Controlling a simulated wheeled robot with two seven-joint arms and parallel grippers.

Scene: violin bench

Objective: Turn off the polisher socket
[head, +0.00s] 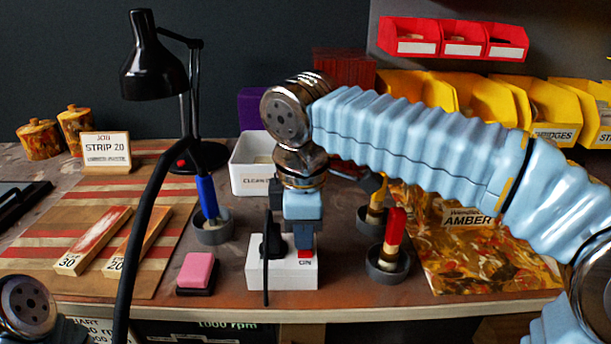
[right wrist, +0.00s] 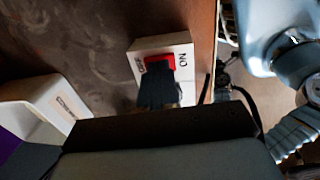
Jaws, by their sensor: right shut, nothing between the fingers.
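The polisher socket (head: 283,275) is a white box at the front of the bench, with a black plug (head: 271,243) and hanging cable on its left part. Its red switch (head: 305,254) is on the right part, above an ON label. My right gripper (head: 304,246) is shut and empty, pointing down right at the switch. In the right wrist view the dark fingertips (right wrist: 158,88) overlap the red switch (right wrist: 160,63), between OFF and ON labels. Contact and the switch's tilt cannot be told. My left gripper is not in view.
A pink block (head: 196,270) lies left of the socket. Round grey holders with a blue-handled tool (head: 208,197) and a red-handled tool (head: 394,228) stand either side. A white tub (head: 250,178) is behind. A black cable (head: 142,220) crosses the left foreground.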

